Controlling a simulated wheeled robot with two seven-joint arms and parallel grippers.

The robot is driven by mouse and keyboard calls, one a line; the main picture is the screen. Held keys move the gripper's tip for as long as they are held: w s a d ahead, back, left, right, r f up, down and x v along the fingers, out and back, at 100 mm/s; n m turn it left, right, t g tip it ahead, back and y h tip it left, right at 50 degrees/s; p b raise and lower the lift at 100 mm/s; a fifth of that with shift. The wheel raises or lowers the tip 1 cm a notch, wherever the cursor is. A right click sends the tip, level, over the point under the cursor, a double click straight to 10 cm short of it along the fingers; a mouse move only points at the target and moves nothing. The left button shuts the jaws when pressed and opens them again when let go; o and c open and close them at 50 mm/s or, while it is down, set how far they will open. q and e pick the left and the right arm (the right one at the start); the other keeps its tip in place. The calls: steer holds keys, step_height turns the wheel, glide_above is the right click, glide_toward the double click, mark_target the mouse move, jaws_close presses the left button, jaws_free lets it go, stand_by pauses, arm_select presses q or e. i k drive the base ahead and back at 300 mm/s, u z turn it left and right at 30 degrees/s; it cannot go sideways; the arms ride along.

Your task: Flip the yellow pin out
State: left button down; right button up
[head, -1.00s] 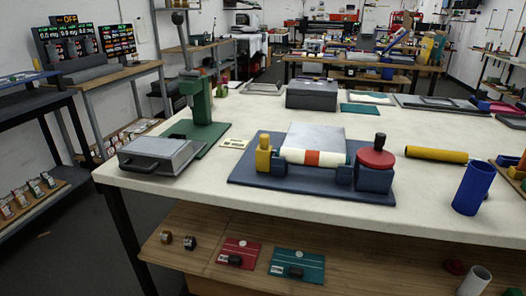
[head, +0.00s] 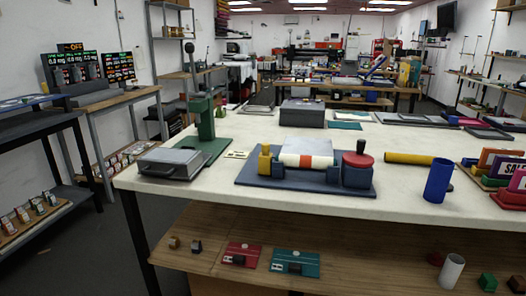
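The yellow pin (head: 265,160) stands at the left end of a dark blue fixture plate (head: 300,192) on the white-topped bench. It is beside the left end of a white roll with an orange-red band (head: 308,161), which lies across the fixture. A clear grey sheet (head: 306,146) rises behind the roll. A dark blue block with a red disc and black knob (head: 358,165) stands at the roll's right end. How the pin is seated is too small to tell. Neither of my grippers is in view.
A green press (head: 203,110) and a grey lidded case (head: 172,163) stand left of the fixture. A yellow tube (head: 408,158) and an upright blue cylinder (head: 438,180) are on the right. The bench's front strip is clear. A wooden shelf (head: 220,250) below holds small cards.

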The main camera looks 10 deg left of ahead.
mark_target(265, 158)
steer(key=u, duration=0.55)
steer(key=i, duration=0.8)
steer(key=u, duration=0.2)
